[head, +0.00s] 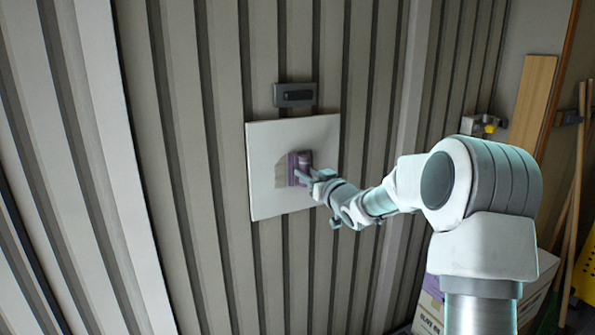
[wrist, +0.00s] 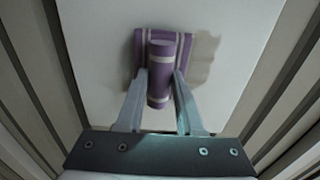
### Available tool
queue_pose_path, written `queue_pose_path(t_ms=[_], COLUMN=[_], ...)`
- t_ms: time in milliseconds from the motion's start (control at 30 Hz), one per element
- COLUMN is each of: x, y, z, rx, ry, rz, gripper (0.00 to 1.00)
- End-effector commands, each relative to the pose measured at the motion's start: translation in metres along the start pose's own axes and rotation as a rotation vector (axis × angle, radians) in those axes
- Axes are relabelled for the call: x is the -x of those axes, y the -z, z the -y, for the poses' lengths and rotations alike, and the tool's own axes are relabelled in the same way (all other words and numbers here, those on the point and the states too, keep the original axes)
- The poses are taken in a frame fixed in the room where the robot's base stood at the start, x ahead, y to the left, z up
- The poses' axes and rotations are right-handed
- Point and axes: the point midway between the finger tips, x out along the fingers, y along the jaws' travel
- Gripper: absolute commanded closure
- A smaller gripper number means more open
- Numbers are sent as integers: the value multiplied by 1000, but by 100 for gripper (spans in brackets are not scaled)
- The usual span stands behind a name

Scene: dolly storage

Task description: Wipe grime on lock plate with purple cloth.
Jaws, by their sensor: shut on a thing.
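The lock plate (head: 265,195) is a pale square panel on the ribbed wall; it also fills the middle of the wrist view (wrist: 95,40). My gripper (head: 308,176) is at the plate, shut on the purple cloth (head: 298,162). In the wrist view the cloth (wrist: 160,75) is a rolled purple piece with pale stripes and a flat part behind it, between my two fingers (wrist: 160,88). The flat part appears to lie against the plate. Brownish grime (wrist: 203,62) shows on the plate just right of the cloth in the wrist view, and left of it in the head view (head: 283,168).
A dark latch (head: 295,94) sits on the wall just above the plate. Ribbed wall panels surround the plate. At the right are a wooden board (head: 531,105), leaning poles (head: 572,200), a yellow object (head: 588,265) and cardboard boxes (head: 428,318).

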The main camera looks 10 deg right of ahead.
Motion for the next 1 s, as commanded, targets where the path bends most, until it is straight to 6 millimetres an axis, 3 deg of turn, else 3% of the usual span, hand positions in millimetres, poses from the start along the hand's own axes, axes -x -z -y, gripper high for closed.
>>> queue_pose_path(t_ms=[233,600,1000], x=[-1,-1,0], y=[0,0,2], z=[5,43,47], rx=[1,2,1], ry=[4,5,4], rz=[-3,-3,-2], gripper=[100,100,100])
